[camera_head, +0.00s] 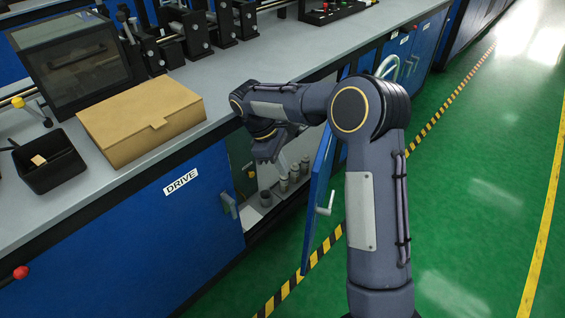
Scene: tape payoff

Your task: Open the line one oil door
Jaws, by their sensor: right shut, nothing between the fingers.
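A blue cabinet door (318,200) stands swung out from the bench front, with a pale handle (324,211) on its face. I see no readable label on it, so I cannot confirm it is the line one oil door. Behind it the open compartment holds several small grey bottles or cans (283,184). My right gripper (268,158) is shut and empty, at the compartment opening to the left of the open door. My right arm hides the door's upper part and some of the opening. My left gripper is not in view.
A closed blue door marked DRIVE (181,182) is left of the opening. A cardboard box (140,120), a black bin (48,162) and a dark-windowed case (75,65) stand on the bench (110,190). The green floor (470,200) at right is clear.

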